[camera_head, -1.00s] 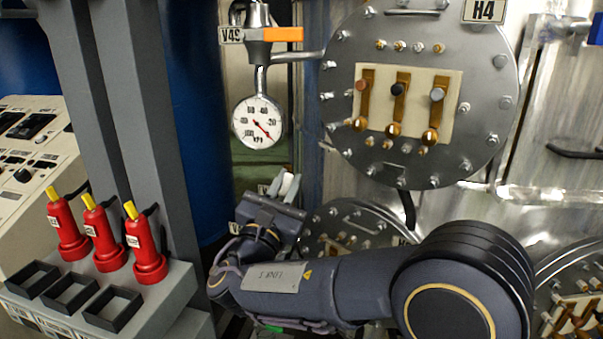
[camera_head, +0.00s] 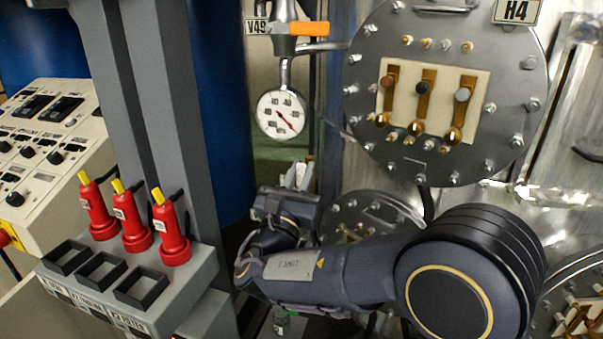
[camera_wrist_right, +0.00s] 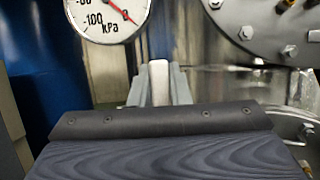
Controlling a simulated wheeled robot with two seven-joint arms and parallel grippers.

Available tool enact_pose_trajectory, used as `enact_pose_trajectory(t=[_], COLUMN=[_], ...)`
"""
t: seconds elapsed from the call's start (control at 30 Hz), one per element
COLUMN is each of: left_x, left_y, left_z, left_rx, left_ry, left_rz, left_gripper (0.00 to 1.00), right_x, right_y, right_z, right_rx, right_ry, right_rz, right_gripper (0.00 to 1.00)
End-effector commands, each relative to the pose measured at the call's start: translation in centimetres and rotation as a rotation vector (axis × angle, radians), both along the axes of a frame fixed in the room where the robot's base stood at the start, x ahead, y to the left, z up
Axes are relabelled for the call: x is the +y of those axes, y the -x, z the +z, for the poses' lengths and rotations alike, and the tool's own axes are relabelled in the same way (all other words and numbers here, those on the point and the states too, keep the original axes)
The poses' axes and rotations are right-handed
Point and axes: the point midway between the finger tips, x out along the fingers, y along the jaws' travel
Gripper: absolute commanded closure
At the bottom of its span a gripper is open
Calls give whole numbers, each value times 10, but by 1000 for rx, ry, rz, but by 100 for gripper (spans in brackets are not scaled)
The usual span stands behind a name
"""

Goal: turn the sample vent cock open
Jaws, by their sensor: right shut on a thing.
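My right gripper (camera_head: 297,177) is below the round dial gauge (camera_head: 282,113) in the head view. In the right wrist view its two grey fingers (camera_wrist_right: 160,84) are shut on a pale, flat-sided piece (camera_wrist_right: 159,82) standing upright between them. This looks like a cock's handle, but its body is hidden behind the gripper, and no label for it can be read. My left gripper is not in view.
Valve V49 with an orange handle (camera_head: 309,29) is above the gauge. Red yellow-tipped handles (camera_head: 131,226) stand on a grey bench at left. A blue tank (camera_head: 222,110) is behind.

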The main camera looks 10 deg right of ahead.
Motion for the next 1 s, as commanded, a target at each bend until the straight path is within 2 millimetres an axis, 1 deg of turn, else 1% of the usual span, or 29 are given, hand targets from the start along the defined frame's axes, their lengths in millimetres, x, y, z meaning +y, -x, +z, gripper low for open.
enact_pose_trajectory(t=[0.03, 0.07, 0.2, 0.47, 0.57, 0.67, 0.9, 1.0], left_x=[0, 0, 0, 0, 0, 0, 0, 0], left_y=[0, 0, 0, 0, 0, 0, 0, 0], left_z=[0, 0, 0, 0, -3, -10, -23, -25], left_rx=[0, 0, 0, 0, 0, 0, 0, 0], left_ry=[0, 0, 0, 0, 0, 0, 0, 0], left_rz=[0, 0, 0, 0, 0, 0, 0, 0], left_gripper=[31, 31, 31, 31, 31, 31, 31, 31], right_x=[0, 0, 0, 0, 3, 11, 30, 35], right_y=[0, 0, 0, 0, 5, 15, 48, 56], right_z=[-3, -3, -2, -1, -4, -11, -27, -30], right_rx=[6, 6, 3, 2, 1, 1, 3, 2], right_ry=[0, 0, 0, -1, -1, 0, 0, -1], right_rz=[1, 1, 1, 1, 1, 5, 4, 2], right_gripper=[100, 80, 62, 62, 62, 62, 62, 62])
